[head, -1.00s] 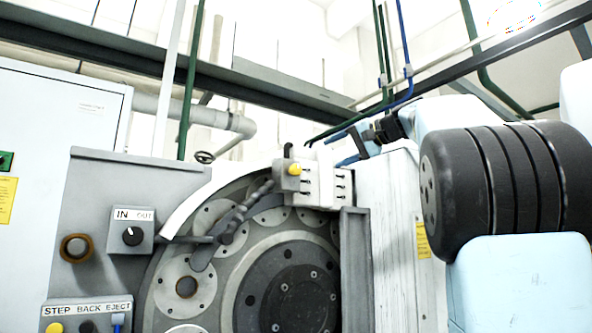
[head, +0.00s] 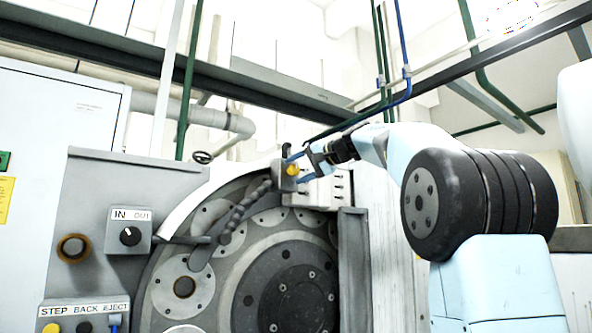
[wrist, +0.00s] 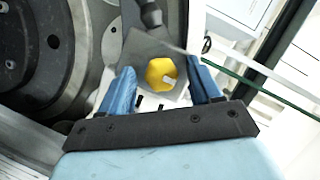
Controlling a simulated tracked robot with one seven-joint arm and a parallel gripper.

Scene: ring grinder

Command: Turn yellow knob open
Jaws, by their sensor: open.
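The yellow knob (head: 292,169) sits on a small grey block (head: 283,180) at the top of the round grinder face in the head view. In the wrist view the yellow knob (wrist: 162,73) is near the middle, with a pale mark on its face. My gripper (head: 287,167) is at the knob in the head view. Its blue fingers (wrist: 160,87) are open in the wrist view, one on each side of the knob with gaps between. I cannot tell how deep the knob lies between the fingertips.
A white block (head: 318,191) with black levers is right beside the knob's block. A jointed hose (head: 245,208) runs down from it over the grinder face. A selector switch (head: 130,237) and a button panel (head: 84,314) are at the left. Green and blue pipes (head: 386,90) hang above.

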